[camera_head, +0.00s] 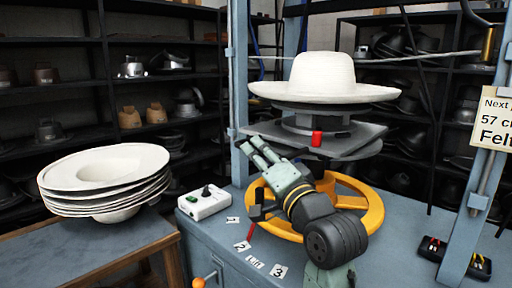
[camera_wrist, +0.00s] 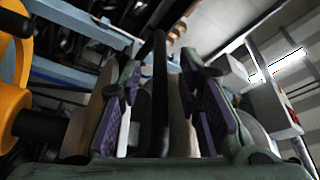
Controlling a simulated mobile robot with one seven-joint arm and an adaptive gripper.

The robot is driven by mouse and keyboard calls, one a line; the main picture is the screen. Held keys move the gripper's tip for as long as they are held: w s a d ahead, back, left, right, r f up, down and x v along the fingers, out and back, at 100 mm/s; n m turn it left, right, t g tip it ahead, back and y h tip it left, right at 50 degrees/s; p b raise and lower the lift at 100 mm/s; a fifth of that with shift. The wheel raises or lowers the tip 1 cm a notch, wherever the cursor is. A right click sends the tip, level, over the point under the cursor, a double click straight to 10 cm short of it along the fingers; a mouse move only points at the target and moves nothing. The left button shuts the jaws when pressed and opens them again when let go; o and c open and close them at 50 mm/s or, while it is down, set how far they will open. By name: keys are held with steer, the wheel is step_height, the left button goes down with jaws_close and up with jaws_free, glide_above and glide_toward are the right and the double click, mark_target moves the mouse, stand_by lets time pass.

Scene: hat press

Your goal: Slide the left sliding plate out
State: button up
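A grey sliding plate (camera_head: 362,137) lies under the white hat (camera_head: 324,72) on the press. A red handle (camera_head: 316,138) stands near its front left part. I cannot tell where one plate ends and another begins. My gripper (camera_head: 256,147) is left of the red handle, close to the plate's left edge, pointing up and left. Its two fingers are apart, with nothing visibly held. In the wrist view the purple-padded fingers (camera_wrist: 160,100) stand apart, with a dark bar showing between them; I cannot tell how far behind them it is. The red handle is not recognisable there.
A yellow handwheel (camera_head: 372,212) sits below the plate, behind my arm. A white control box (camera_head: 203,202) stands left on the blue bench. Blue posts (camera_head: 239,90) frame the press. A stack of white hats (camera_head: 104,180) is on the left table. A sign (camera_head: 493,118) hangs right.

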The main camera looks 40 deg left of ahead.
steer(key=shift+x, duration=0.95)
jaws_close()
